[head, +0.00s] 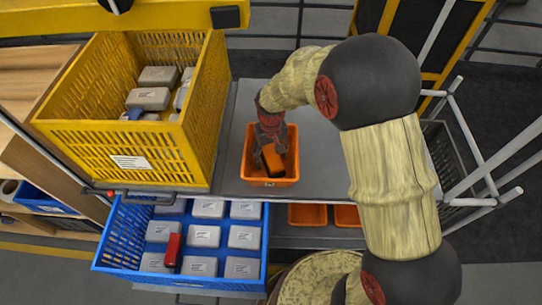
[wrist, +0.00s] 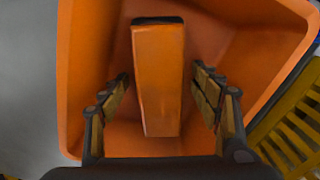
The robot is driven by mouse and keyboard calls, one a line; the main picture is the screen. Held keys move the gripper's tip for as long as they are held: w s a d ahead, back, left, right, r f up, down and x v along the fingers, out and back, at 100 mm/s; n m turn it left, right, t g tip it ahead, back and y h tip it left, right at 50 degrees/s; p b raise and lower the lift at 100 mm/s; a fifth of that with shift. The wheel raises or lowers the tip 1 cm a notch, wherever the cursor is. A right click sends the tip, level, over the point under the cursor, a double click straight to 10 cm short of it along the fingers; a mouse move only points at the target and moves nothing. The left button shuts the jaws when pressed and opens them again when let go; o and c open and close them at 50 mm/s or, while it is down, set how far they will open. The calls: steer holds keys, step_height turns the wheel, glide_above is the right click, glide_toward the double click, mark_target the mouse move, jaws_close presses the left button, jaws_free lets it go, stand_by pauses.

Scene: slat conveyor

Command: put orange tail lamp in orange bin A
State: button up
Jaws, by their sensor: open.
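The orange tail lamp (wrist: 158,80) is a long orange block with a dark end. In the wrist view it lies inside an orange bin (wrist: 75,60). In the head view the lamp (head: 272,160) shows in the orange bin (head: 270,183) on the grey table, partly covered by my gripper (head: 268,148). My gripper (wrist: 162,92) is open, with one finger on each side of the lamp and a visible gap on both sides. Whether the lamp rests fully on the bin floor is hard to tell.
A yellow crate (head: 120,165) with grey boxes stands left of the orange bin. A blue crate (head: 180,280) with grey boxes and a red item (head: 173,250) is below. Two more orange bins (head: 307,215) sit at the lower edge. Bare grey table (head: 228,150) lies around the bin.

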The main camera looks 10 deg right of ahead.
step_height(320, 180, up, 12)
steer(key=p, duration=0.3)
steer(key=shift+r, duration=0.2)
step_height(320, 180, up, 6)
steer(key=t, duration=0.1)
glide_above(271, 154)
steer(key=s+d, duration=0.2)
steer(key=s+d+r+m+t, duration=0.1)
steer(key=s+d+r+t, duration=0.1)
steer(key=s+d+r, duration=0.4)
steer(key=s+d+r+t, duration=0.1)
steer(key=s+r, duration=0.3)
steer(key=s, duration=0.3)
steer(key=s+d+r+m+t, duration=0.1)
steer(key=s+r, duration=0.2)
steer(key=s, duration=0.4)
steer(key=shift+s+d+r+t, duration=0.15)
steer(key=shift+d+r+t, duration=0.15)
steer(key=shift+r, duration=0.05)
steer(key=shift+c, duration=1)
